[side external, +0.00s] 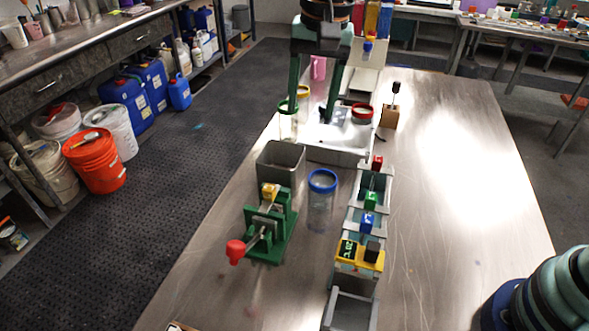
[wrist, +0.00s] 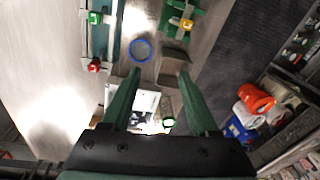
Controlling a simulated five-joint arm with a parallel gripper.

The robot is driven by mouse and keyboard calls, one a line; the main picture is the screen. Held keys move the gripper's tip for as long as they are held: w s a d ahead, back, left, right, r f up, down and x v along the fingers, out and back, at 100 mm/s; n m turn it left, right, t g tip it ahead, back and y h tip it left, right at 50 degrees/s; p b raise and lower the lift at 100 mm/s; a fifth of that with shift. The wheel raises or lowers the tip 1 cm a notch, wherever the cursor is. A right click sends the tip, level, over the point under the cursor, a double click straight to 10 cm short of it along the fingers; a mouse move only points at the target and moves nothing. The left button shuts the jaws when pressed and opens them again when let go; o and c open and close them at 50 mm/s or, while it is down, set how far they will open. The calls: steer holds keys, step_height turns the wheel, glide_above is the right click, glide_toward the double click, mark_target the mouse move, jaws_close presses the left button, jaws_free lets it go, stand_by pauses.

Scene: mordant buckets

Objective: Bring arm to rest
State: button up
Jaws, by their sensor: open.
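My gripper (side external: 309,130) hangs at the far end of the metal table, its two green fingers pointing down and spread apart. Nothing is visible between the fingers. In the wrist view my gripper (wrist: 160,74) also shows open, with the table and a white tray (wrist: 145,103) beyond it. In the side view the white tray (side external: 340,152) lies below and around the fingertips. A green-rimmed jar (side external: 288,106) shows close by the left finger; whether they touch I cannot tell.
A grey bin (side external: 280,163), a blue-rimmed jar (side external: 321,205) and a green press with a red knob (side external: 236,250) stand nearer. A rack (side external: 352,215) with coloured blocks runs alongside. A red-rimmed jar (side external: 362,113) stands at the tray. The table's right side (side external: 455,190) is clear.

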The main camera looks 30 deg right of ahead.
steer(key=s+d+n+t, duration=0.2)
steer(key=s+d, duration=0.4)
steer(key=d, duration=0.4)
steer(key=s+d+n+t, duration=0.2)
steer(key=s+d+n, duration=0.3)
steer(key=d, duration=0.5)
steer(key=shift+s+h, duration=0.3)
steer(key=shift+s, duration=0.85)
